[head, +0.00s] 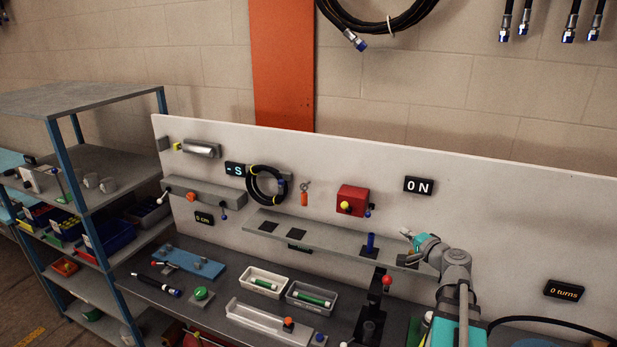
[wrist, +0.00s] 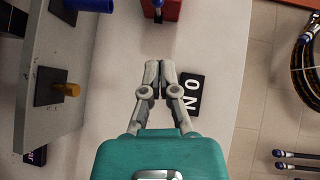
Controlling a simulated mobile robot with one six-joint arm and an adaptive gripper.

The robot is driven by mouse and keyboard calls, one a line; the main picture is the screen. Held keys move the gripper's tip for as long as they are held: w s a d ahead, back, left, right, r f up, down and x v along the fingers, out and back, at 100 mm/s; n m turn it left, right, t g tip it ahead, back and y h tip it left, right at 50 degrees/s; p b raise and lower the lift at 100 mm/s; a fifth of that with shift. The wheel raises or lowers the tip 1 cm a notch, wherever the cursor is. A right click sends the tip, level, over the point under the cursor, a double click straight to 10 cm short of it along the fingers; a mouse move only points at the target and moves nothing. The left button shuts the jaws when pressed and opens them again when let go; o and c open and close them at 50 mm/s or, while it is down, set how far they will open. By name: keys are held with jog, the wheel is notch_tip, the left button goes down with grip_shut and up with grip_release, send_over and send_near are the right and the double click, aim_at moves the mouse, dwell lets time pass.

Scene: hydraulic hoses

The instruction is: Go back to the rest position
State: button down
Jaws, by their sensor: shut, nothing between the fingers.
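My gripper (head: 408,233) is at the right of the head view, in front of the white back panel (head: 480,220) and just above the right end of the grey ledge (head: 330,243). In the wrist view, my gripper (wrist: 160,66) has its two grey fingers together with nothing between them. The fingertips lie beside the black "0 N" display (wrist: 192,95) in that picture. No hose or fitting is held. My arm reaches up from the lower right of the head view.
A red box (head: 352,199) is on the panel left of my gripper. A blue cylinder (head: 371,242) stands on the ledge close by. Below, the bench holds trays (head: 267,281) with green-marked parts, and a red-knobbed post (head: 387,281). Coiled hose (head: 385,28) hangs above.

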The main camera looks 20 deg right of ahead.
jog(key=shift+a, duration=0.1)
jog(key=s+a+f+n+g+y+b, duration=0.3)
jog(key=a+f+n+g+b, duration=0.8)
jog(key=a+f, duration=1.3)
jog(key=s+a+f+n+g+h+b, duration=0.3)
jog(key=s+a+f+g+h, duration=0.2)
jog(key=s, duration=0.3)
jog(key=shift+a+f+n+h, duration=0.3)
jog(key=shift+f+h, duration=0.1)
jog(key=shift+f, duration=0.25)
jog(key=c, duration=0.6)
grip_release()
jog(key=shift+c, duration=0.2)
jog(key=shift+o, duration=0.2)
jog(key=shift+d, duration=0.1)
